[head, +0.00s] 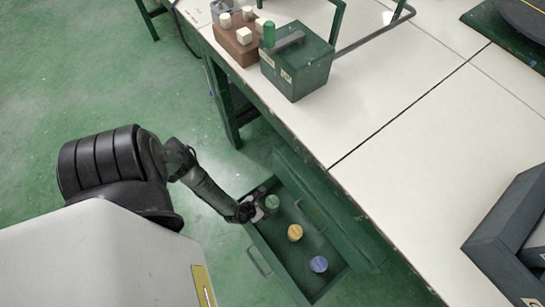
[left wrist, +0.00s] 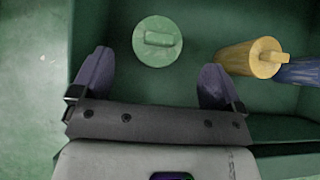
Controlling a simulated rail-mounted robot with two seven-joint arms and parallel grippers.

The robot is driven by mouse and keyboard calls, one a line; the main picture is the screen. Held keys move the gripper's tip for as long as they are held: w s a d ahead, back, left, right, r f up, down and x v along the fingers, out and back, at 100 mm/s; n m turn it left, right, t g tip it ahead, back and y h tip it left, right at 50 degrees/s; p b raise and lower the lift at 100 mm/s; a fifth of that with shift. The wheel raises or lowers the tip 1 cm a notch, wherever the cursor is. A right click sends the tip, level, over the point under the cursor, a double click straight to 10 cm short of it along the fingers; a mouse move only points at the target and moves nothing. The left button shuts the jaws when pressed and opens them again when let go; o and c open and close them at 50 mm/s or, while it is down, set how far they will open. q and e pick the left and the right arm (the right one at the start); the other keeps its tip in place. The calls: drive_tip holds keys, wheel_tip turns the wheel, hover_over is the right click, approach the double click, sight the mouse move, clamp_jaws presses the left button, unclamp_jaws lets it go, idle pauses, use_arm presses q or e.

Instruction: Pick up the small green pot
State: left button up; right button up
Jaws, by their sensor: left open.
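The small green pot (head: 272,202) stands in the open green drawer, at its upper left end in the head view. In the left wrist view the pot's round green lid (left wrist: 158,41) with a raised bar shows from above, ahead of and between the two fingers. My left gripper (head: 258,209) is beside the pot in the head view. It is open and empty; its dark fingers are spread apart in the left wrist view (left wrist: 154,82). I cannot tell whether a finger touches the pot. My right gripper is not in view.
The drawer walls are close around the gripper. The white worktable (head: 390,140) is above, with a green box (head: 298,68) and a brown block (head: 237,42).

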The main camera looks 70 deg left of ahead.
sight(271, 202)
use_arm(q)
drive_tip(key=shift+b+x, duration=0.6)
drive_tip(key=shift+x, duration=0.45)
drive_tip(key=b+x, duration=0.3)
drive_tip(key=x, duration=0.1)
drive_tip(key=shift+a, duration=0.1)
drive_tip(key=shift+c, duration=0.4)
drive_tip(key=shift+r, duration=0.1)
drive_tip(key=c, duration=0.7)
drive_tip(key=shift+o, duration=0.2)
